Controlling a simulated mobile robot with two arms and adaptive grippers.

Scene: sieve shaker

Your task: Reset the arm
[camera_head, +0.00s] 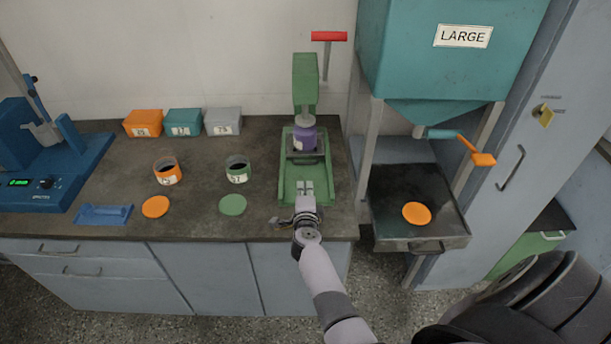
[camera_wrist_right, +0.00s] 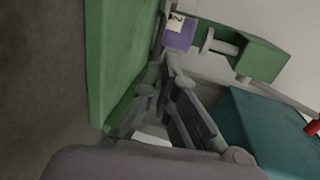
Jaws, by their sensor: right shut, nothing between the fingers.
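My right gripper (camera_head: 305,187) is shut and empty. In the head view it is over the front end of the green press (camera_head: 291,193), pointing toward the back wall. In the right wrist view the shut fingers (camera_wrist_right: 171,72) point toward a purple container (camera_wrist_right: 180,35), beside the green base (camera_wrist_right: 122,60). The purple container (camera_head: 304,138) stands in the press under its plunger, apart from the gripper. I cannot tell whether the gripper touches the base. My left gripper is not in view.
Orange (camera_head: 167,176) and green (camera_head: 237,174) jars stand open on the counter, with orange (camera_head: 156,207) and green (camera_head: 233,204) lids before them. A blue machine (camera_head: 45,165) stands left. At right, a teal hopper (camera_head: 450,60) hangs above a tray holding an orange disc (camera_head: 417,213).

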